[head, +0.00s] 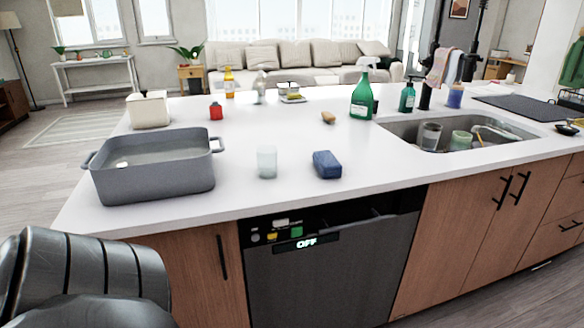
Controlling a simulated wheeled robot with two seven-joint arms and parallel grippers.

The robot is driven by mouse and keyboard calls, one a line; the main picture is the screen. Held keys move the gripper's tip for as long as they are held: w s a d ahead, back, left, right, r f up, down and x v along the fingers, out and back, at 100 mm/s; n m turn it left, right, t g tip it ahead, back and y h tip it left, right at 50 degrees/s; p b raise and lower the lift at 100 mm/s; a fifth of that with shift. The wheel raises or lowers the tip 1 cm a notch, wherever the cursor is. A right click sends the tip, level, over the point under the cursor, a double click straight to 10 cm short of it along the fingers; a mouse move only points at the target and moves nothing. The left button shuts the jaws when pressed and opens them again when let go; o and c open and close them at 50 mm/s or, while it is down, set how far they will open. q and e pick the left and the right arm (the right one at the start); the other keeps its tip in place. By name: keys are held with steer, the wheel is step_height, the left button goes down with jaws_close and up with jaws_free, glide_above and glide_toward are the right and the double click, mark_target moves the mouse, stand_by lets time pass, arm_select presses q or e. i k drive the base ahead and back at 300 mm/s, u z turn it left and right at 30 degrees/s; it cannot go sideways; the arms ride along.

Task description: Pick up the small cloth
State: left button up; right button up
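Cloths hang at the tall black faucet beside the sink: a pale pinkish one (437,68) and a bluish-grey one (455,66) next to it. A dark blue, soft-looking block (327,165) lies near the counter's front edge; I cannot tell whether it is a folded cloth or a sponge. Part of my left arm shows at the lower left, but its gripper is out of view. My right gripper is not in view either.
On the white counter (260,205) stand a grey basin (155,180), a clear glass (267,163), a green spray bottle (362,98) and a red jar (216,111). The sink (402,130) holds cups. A dishwasher (325,270) reading OFF is below. The counter's middle is mostly clear.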

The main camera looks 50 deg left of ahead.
mark_target(328, 167)
steer(key=u, duration=1.3)
steer(key=i, duration=0.25)
steer(key=z, duration=0.1)
